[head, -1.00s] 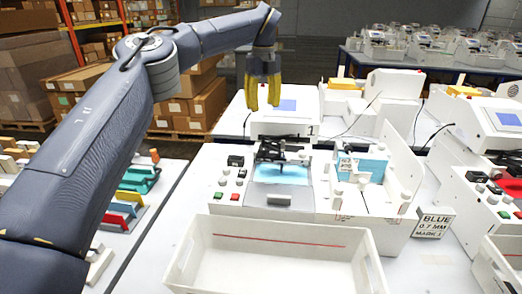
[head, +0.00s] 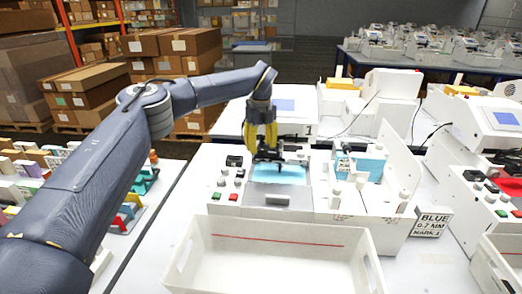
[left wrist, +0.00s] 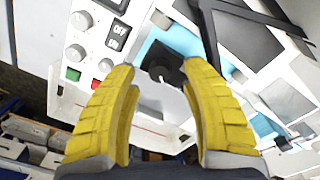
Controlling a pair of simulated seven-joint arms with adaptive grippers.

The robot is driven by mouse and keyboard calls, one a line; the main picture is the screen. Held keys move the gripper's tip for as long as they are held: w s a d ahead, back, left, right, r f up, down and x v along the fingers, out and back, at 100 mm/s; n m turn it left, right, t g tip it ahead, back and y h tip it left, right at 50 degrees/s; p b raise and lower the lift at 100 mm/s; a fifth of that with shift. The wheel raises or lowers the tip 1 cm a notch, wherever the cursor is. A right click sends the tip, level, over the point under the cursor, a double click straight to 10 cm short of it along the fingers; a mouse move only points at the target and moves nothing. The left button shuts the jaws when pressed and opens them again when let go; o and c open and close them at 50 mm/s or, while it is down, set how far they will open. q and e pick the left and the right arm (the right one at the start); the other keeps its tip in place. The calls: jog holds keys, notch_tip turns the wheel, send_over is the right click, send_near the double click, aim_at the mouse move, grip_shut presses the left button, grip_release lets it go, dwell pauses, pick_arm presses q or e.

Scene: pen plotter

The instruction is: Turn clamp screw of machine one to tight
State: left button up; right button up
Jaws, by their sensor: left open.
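Machine one (head: 230,205) is the white plotter at centre, with a "1" on its back housing. Its black pen carriage (head: 268,155) stands over a light blue sheet (head: 280,174). My left gripper (head: 263,146), with yellow fingers, points down just above the carriage and partly hides it. In the left wrist view, the open fingers (left wrist: 160,70) stand either side of a black round knob (left wrist: 162,62) with a white mark, seemingly the clamp screw. I cannot tell whether they touch it. My right gripper is not in view.
An empty white bin (head: 280,225) with a red line stands in front of machine one. Buttons and knobs (head: 230,180) line the left panel. A white upright wall (head: 398,165) rises at right.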

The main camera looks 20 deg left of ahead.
pick_arm(q)
jog(key=shift+f, duration=0.95)
jog(key=shift+c, duration=0.3)
grip_shut()
